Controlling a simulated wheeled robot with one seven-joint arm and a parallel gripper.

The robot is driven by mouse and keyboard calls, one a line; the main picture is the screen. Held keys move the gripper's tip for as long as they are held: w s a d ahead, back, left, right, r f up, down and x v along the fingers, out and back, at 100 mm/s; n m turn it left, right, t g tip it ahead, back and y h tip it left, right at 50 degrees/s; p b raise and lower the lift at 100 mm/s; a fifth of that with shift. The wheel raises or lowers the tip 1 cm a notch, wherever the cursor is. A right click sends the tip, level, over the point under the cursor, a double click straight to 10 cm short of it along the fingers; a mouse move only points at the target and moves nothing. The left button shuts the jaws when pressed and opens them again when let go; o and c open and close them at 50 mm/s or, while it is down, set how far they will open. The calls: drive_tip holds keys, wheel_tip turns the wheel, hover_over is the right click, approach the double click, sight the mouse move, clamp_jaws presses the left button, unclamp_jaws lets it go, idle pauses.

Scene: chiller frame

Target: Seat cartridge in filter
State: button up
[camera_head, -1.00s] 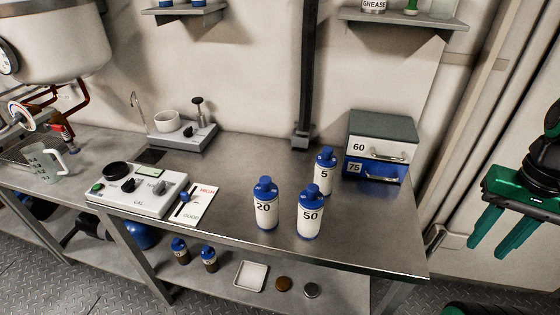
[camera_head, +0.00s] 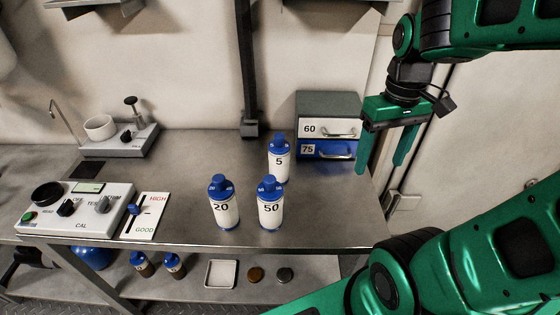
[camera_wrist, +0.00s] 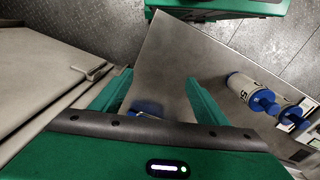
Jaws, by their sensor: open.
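Three white bottle-shaped cartridges with blue caps stand upright on the steel bench: one marked 20 (camera_head: 225,208), one marked 50 (camera_head: 271,210) and, behind them, one marked 5 (camera_head: 279,165). I cannot pick out a filter for certain. My green gripper (camera_head: 382,168) hangs fingers down, open and empty, right of the drawer box and well to the right of the cartridges. In the wrist view its two fingers (camera_wrist: 158,90) are spread, with a small blue patch partly hidden between them. Cartridges (camera_wrist: 242,86) lie to the right there, apart from the fingers.
A drawer box (camera_head: 328,104) with drawers marked 60 and 75 stands at the bench's back right, both shut. A white CAL device (camera_head: 80,225) and a HIGH/GOOD card (camera_head: 147,228) lie left. A vertical post (camera_head: 248,70) rises behind. The bench's front right is bare.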

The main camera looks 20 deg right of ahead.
sight(281, 134)
drive_tip(key=w+a+n, duration=0.5)
drive_tip(key=w, duration=0.1)
drive_tip(key=w+a+n, duration=0.5)
drive_tip(key=w+n, duration=0.1)
drive_tip(key=w, duration=0.1)
drive_tip(key=w+a+r+n, duration=0.1)
drive_tip(key=w+a+n, duration=0.4)
drive_tip(key=w, duration=0.1)
drive_tip(key=shift+w+a+n, duration=0.1)
drive_tip(key=shift+w+n, duration=0.05)
drive_tip(key=shift+n, duration=0.15)
drive_tip(key=shift+w+a+f, duration=0.2)
drive_tip(key=shift+a+f, duration=0.05)
wheel_tip(281, 134, down, 5)
drive_tip(key=shift+s+a+f, duration=0.15)
drive_tip(key=shift+f, duration=2.55)
drive_tip(key=c, duration=1.3)
drive_tip(key=shift+c, duration=0.2)
drive_tip(key=shift+r, duration=0.15)
